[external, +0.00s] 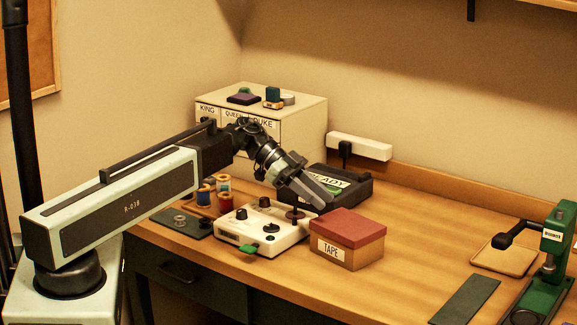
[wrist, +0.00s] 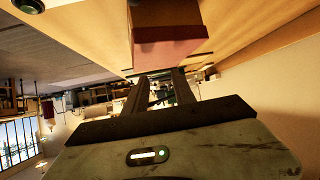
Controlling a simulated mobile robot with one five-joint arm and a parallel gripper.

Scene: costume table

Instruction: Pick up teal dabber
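On top of the white drawer cabinet (external: 308,108) at the back, a small blue-teal block (external: 272,93) stands beside an orange-tan piece (external: 272,104). A small teal-green piece (external: 245,90) sits on a dark purple pad (external: 243,99) to its left. I cannot tell for certain which of these is the teal dabber. No dabber can be made out in the wrist view.
The red-lidded TAPE box (external: 348,225) is close to my gripper and also shows in the wrist view (wrist: 165,48). The white control box (external: 264,228) and black READY tray (external: 350,190) are near. A green press (external: 553,250) stands right.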

